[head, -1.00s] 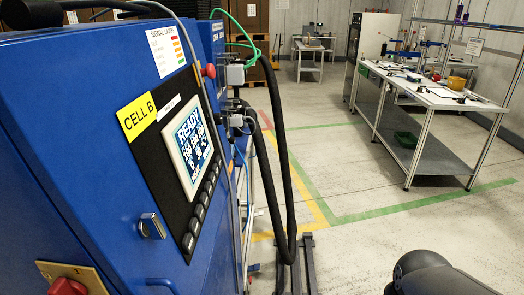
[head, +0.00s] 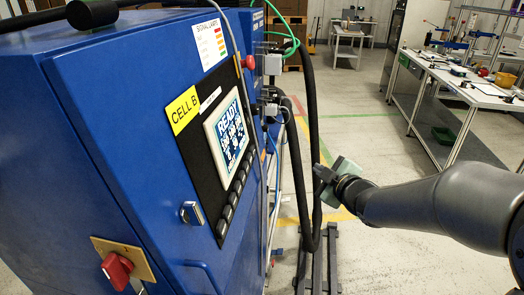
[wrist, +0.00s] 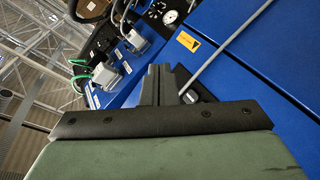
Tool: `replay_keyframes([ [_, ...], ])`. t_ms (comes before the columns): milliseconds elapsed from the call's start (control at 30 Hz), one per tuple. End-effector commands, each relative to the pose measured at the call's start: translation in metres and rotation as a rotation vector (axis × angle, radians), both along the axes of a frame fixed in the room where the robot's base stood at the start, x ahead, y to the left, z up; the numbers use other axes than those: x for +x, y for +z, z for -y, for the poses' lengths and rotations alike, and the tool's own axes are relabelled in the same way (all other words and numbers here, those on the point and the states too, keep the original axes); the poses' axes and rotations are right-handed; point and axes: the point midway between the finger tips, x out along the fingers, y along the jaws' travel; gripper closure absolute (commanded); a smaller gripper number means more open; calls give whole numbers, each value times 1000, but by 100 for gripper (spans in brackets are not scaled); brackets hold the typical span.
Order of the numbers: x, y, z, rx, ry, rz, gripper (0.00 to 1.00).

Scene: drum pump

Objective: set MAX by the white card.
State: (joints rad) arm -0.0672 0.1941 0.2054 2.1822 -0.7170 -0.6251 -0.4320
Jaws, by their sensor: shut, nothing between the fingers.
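The blue cabinet (head: 120,150) fills the left of the head view. Its black panel carries a screen (head: 229,135) reading READY, with smaller lines I cannot read; a MAX entry cannot be made out. A column of dark keys (head: 232,200) runs below the screen. A white card with coloured bars (head: 211,40) is above the panel, and a small white label (head: 210,100) sits beside the yellow CELL B sign. My gripper (head: 322,173) is right of the panel, apart from it. In the wrist view its dark fingers (wrist: 158,84) are together and empty.
A red rotary switch (head: 117,270) on a brass plate and a silver latch (head: 191,213) are on the cabinet front. Black hoses (head: 313,120) hang between the cabinet and my gripper. A workbench (head: 470,85) stands at far right, with open floor before it.

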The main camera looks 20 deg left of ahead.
Motion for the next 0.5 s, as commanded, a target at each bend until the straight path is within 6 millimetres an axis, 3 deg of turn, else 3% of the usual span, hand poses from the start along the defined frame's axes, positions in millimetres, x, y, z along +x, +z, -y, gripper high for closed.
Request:
replay_keyframes([
  [100, -2, 16, -38, 45, 165, 124, 100],
  [200, -7, 23, -54, 73, 244, 185, 100],
  [500, -10, 27, -60, 86, 276, 213, 100],
])
